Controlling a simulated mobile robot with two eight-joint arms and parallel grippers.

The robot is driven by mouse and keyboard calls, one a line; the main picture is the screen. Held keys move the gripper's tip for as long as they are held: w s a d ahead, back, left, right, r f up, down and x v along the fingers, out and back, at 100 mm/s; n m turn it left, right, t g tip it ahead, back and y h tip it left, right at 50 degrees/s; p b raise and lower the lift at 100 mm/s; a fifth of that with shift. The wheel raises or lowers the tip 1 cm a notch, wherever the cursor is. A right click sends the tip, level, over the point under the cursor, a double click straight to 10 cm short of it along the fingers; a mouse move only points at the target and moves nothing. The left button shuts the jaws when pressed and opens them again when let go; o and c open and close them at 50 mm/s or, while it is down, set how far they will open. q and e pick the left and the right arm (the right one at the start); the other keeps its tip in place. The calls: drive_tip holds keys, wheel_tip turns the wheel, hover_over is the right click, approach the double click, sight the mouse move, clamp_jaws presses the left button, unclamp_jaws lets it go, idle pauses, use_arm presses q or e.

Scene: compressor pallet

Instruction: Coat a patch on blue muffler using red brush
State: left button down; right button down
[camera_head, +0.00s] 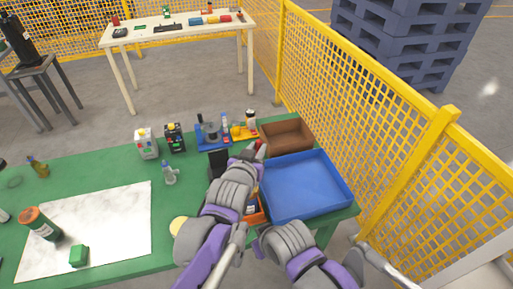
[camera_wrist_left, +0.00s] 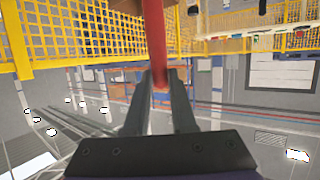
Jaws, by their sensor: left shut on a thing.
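My left gripper (camera_head: 257,151) is above the far side of the green table, near the brown bin. In the left wrist view, its two fingers (camera_wrist_left: 158,100) are shut on a red handle (camera_wrist_left: 155,45), which I take for the red brush. The handle extends past the top edge of that view, so the bristles do not show. A bit of red shows at the fingertips in the head view.
A brown bin (camera_head: 287,134) and a blue tray (camera_head: 345,190) lie right of my left arm. An orange tray (camera_head: 262,214) is partly hidden under it. A small grey-blue bottle (camera_head: 170,173) stands left. A white sheet (camera_head: 110,220) carries a dark can and a green block. Yellow fencing stands behind.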

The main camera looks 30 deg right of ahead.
use_arm(q)
drive_tip(key=shift+f, duration=0.5)
drive_tip(key=shift+w+a, duration=1.05)
drive_tip(key=shift+w, duration=0.75)
drive_tip(key=s, duration=0.1)
drive_tip(key=s+d+b, duration=0.1)
drive_tip(key=s+d, duration=0.1)
drive_tip(key=shift+s, duration=0.35)
